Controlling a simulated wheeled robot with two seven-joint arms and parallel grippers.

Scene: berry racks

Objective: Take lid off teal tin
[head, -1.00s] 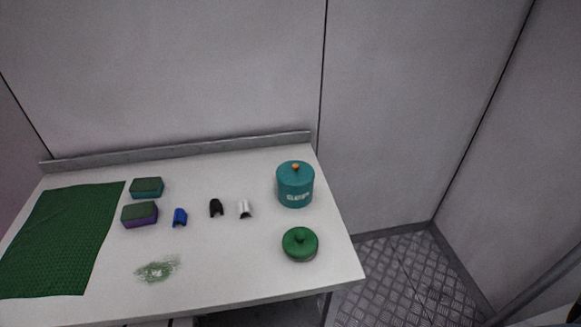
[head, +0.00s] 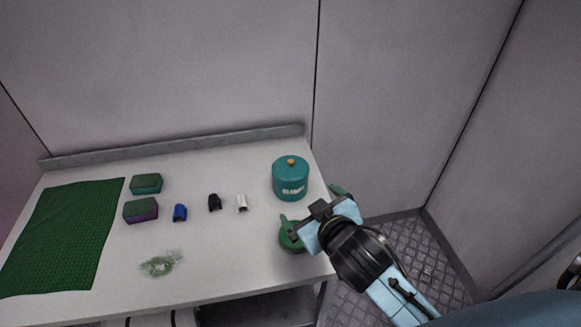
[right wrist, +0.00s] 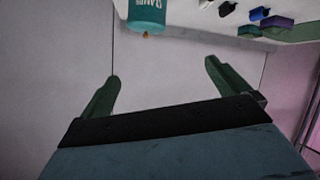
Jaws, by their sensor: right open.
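The teal tin (head: 290,182) stands upright near the right end of the table, with its lid (head: 290,163) on and a small orange knob (head: 291,161) on top. It also shows at the top of the right wrist view (right wrist: 147,12), upside down, with pale lettering. My right gripper (head: 310,204) is open and empty, above the table's right edge, nearer me than the tin and apart from it. Its two green fingers (right wrist: 162,70) are spread wide in the right wrist view. My left gripper is not in view.
Left of the tin are white (head: 241,203), black (head: 214,203) and blue (head: 180,213) small pieces, two sponges (head: 141,210), a greenish smear (head: 162,264) and a green mat (head: 62,240).

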